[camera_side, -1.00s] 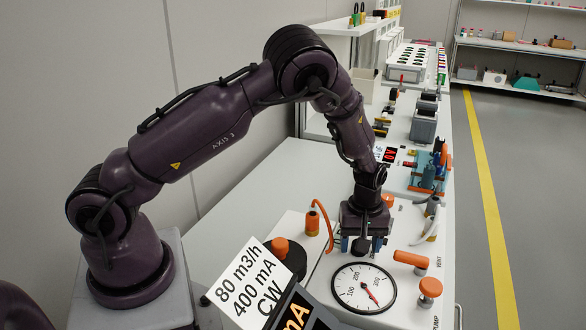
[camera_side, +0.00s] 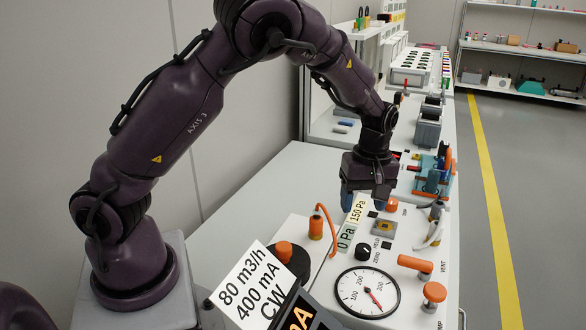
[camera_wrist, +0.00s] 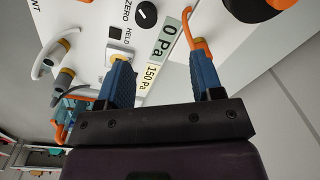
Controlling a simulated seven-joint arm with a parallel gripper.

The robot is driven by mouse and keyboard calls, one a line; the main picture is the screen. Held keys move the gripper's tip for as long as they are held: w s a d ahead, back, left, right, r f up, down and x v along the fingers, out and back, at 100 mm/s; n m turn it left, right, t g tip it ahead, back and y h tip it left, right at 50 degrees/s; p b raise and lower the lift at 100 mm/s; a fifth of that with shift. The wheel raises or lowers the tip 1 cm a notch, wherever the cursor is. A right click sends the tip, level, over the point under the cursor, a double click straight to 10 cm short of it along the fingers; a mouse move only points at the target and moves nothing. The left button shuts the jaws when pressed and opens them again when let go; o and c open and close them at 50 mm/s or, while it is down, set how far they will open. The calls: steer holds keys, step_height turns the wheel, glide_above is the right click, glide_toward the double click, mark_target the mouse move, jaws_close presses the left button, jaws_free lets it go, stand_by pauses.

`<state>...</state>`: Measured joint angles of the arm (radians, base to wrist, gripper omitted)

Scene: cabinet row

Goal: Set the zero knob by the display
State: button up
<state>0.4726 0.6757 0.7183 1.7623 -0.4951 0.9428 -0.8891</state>
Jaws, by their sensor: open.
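The zero knob (camera_side: 364,251) is a round black knob with a white mark, next to its ZERO label on the white panel. It also shows at the top of the wrist view (camera_wrist: 146,14). My gripper (camera_side: 366,203) is above the panel, behind the knob and apart from it. In the wrist view its two blue fingers (camera_wrist: 160,68) are spread with nothing between them. A dark display (camera_side: 299,316) with orange "mA" is cut off at the bottom.
A green 0 Pa label (camera_side: 346,239) and yellow 150 Pa label (camera_side: 358,209) are near the knob. A round gauge (camera_side: 368,292), orange handle (camera_side: 414,264) and orange knob (camera_side: 434,292) are in front. An orange cable (camera_side: 333,228) arches left. The white bench is clear farther left.

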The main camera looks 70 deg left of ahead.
steer(key=s+d+r+m+t+h, duration=0.1)
steer(key=s+d+r+m, duration=0.3)
steer(key=s+r+m, duration=0.8)
steer(key=shift+s+m+t, duration=0.7)
steer(key=shift+s+m, duration=0.4)
steer(key=shift+s, duration=1)
steer(key=shift+d, duration=0.1)
steer(key=n+g+h, duration=0.3)
steer(key=n+g, duration=0.2)
steer(key=n, duration=0.4)
glide_toward(364, 247)
steer(key=x, duration=0.9)
steer(key=shift+s+f, duration=0.1)
steer(key=shift+f, duration=0.05)
